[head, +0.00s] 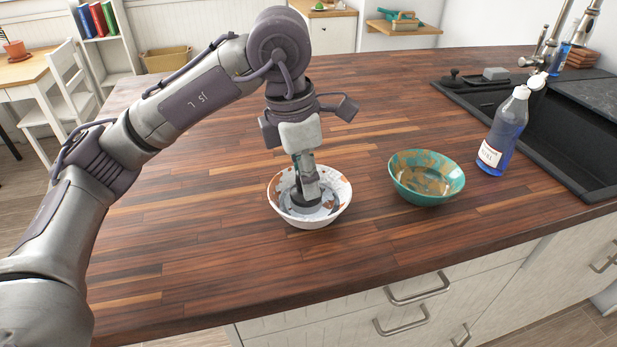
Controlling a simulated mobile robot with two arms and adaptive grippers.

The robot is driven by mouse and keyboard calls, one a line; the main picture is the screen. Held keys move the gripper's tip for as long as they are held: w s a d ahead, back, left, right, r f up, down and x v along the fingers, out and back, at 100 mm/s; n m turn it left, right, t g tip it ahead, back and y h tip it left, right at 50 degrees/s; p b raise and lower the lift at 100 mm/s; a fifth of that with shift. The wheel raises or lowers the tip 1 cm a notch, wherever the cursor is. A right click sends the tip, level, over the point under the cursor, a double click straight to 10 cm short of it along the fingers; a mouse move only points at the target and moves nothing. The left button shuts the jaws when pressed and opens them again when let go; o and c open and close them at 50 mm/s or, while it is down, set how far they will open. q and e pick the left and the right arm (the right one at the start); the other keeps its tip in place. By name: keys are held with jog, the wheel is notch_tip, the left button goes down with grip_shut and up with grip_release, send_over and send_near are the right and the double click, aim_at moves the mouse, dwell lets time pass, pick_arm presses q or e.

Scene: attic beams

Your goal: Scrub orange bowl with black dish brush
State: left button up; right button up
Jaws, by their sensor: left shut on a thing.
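My left gripper (305,163) points down over a bowl (310,222) on the wooden countertop, shut on the dish brush (304,202). The brush's dark head is down inside this bowl, and the fingers hide most of its handle. The bowl looks mostly white, with orange-brown patches on its inner wall and greyish-white on its floor; I see no plainly orange bowl. A teal bowl (428,196) with orange-brown stains inside stands to the right, apart from the gripper. My right gripper is not in view.
A bottle of blue liquid (504,131) stands right of the teal bowl, beside the black sink (560,135). A black-handled item (453,78) and a grey block (495,74) lie at the sink's back edge. The counter left and in front of the bowls is clear.

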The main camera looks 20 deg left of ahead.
pick_arm(q)
jog(key=shift+r, duration=0.3)
notch_tip(320, 180, up, 3)
jog(key=shift+f+p, duration=0.2)
jog(key=shift+p, duration=0.9)
jog(key=shift+r+p, duration=0.6)
jog(key=shift+r, duration=0.25)
jog(key=shift+r+p, duration=1.2)
jog(key=shift+r, duration=0.65)
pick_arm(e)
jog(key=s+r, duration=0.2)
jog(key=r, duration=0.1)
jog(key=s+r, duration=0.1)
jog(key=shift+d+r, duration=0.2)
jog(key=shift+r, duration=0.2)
